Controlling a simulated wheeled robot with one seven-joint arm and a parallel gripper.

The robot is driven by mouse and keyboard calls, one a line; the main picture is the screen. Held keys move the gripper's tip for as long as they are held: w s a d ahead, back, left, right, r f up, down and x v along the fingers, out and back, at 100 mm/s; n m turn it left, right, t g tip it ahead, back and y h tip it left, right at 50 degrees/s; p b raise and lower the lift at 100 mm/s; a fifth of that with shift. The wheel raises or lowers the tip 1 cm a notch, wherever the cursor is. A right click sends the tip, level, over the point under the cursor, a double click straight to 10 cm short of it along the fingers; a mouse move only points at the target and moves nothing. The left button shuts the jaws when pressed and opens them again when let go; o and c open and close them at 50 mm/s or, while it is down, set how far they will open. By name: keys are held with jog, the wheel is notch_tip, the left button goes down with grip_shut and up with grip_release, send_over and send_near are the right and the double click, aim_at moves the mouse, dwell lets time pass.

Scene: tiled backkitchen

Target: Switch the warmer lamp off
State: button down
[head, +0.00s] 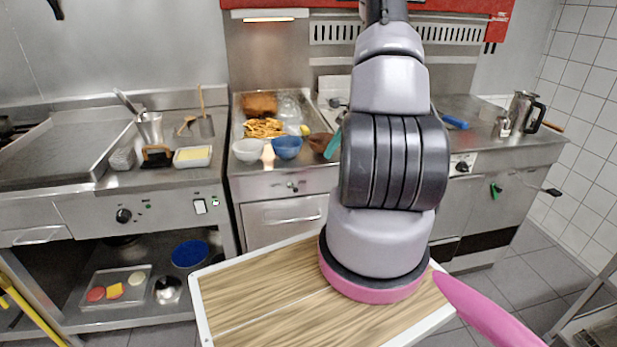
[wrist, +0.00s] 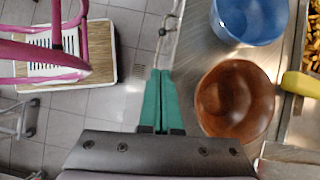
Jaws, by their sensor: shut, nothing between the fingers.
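The warmer lamp (head: 269,16) is a strip under a white hood above the fries station in the head view; its underside glows orange-white, so it looks lit. A small dark control (head: 292,187) sits on the station's front panel below the bowls; I cannot tell whether it is the lamp's switch. My gripper (wrist: 157,100) shows in the wrist view with its green fingers together and empty, beside the brown bowl and apart from it in the picture. In the head view only a teal part of a finger (head: 333,143) shows by the brown bowl; my arm hides the rest.
A white bowl (head: 248,151), blue bowl (head: 287,147) and brown bowl (wrist: 235,98) stand along the station's front edge, with fries (head: 264,128) behind. A white switch plate (head: 200,206) is on the left counter's front. Floor shows below the fingers.

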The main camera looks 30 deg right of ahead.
send_near(293, 188)
jog(key=d+f, duration=0.1)
jog(key=s+d+f, duration=0.1)
jog(key=f, duration=0.1)
jog(key=shift+s+f, duration=0.15)
jog(key=shift+f, duration=0.15)
jog(key=a+f, duration=0.2)
jog(key=a, duration=0.1)
jog(key=shift+w+a+f, duration=0.1)
jog(key=shift+w+a, duration=0.05)
jog(key=shift+w, duration=0.2)
jog(key=shift+a+f, duration=0.1)
jog(key=shift+a, duration=0.15)
